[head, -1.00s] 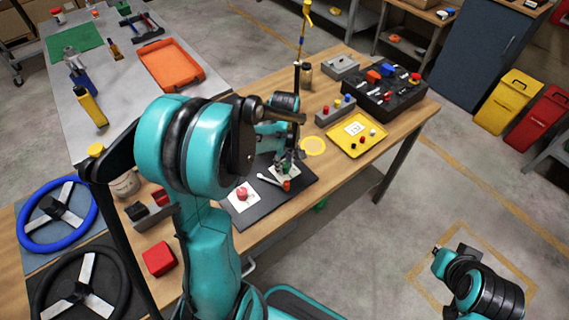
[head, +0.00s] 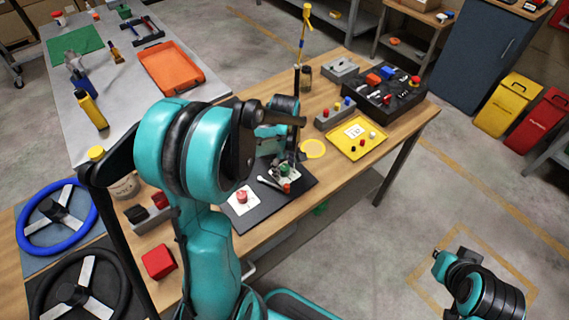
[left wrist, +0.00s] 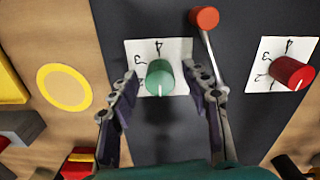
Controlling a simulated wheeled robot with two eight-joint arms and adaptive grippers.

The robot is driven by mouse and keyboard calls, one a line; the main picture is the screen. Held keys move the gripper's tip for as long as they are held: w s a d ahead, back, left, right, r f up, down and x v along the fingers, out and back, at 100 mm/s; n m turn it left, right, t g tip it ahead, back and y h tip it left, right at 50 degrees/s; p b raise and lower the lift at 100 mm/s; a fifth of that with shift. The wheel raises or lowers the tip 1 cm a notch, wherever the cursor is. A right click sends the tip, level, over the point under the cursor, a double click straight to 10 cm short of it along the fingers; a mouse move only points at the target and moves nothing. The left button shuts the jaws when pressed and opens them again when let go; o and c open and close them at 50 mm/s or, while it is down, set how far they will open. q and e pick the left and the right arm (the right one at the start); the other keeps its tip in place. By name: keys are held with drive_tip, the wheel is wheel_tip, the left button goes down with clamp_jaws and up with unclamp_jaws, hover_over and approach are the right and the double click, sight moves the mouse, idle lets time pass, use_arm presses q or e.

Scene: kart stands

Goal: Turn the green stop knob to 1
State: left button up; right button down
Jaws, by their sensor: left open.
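The green knob (left wrist: 160,77) stands on a white number card (left wrist: 176,47) on a dark board. Its white mark points toward the bottom of the left wrist view. Digits 4, 3 and part of a 2 show on the card. My left gripper (left wrist: 159,73) is open, with one finger on each side of the green knob and gaps between. In the head view the green knob (head: 285,169) is partly covered by my left gripper (head: 284,162). My right gripper (head: 438,257) is over the floor at the right, its fingers unclear.
A lever with a red-orange ball (left wrist: 204,17) stands close to the right finger. A red knob (left wrist: 291,72) on its own card is farther right. A yellow ring (left wrist: 64,87) lies on the table to the left. A yellow tray (head: 357,149) is beyond the board.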

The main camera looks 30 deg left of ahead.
sight(285, 167)
use_arm(q)
wheel_tip(285, 167, up, 12)
idle(0.4)
idle(0.4)
